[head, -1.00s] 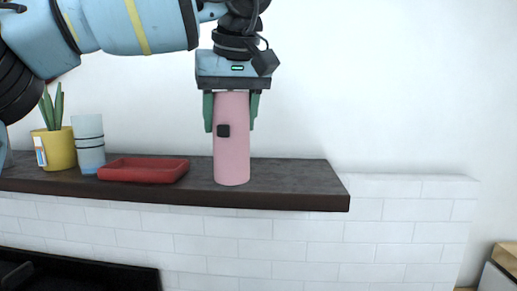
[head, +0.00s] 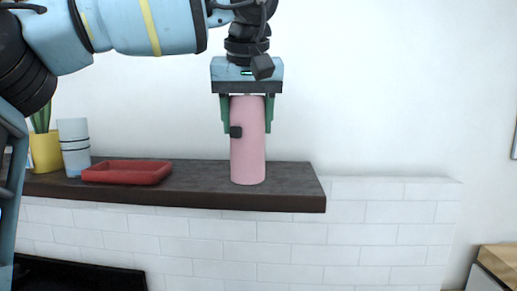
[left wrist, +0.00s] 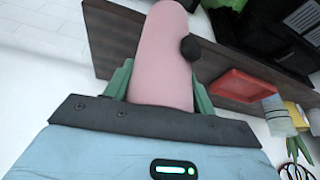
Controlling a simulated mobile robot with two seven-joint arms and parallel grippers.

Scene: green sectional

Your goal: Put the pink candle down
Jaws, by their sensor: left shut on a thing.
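The pink candle (head: 248,155) is a tall upright cylinder with a small dark square patch on its side. My left gripper (head: 248,115) comes from above and is shut on its upper part, with green fingers on both sides. The candle's lower end shows in front of the dark shelf (head: 295,185), near the shelf's right end; I cannot tell whether it touches the top. The left wrist view also shows the candle (left wrist: 160,60) between the fingers (left wrist: 160,85). My right gripper is not in view.
A red tray (head: 127,172) lies on the shelf left of the candle. White brick (head: 290,255) is below the shelf. Shelf room right of the candle is short.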

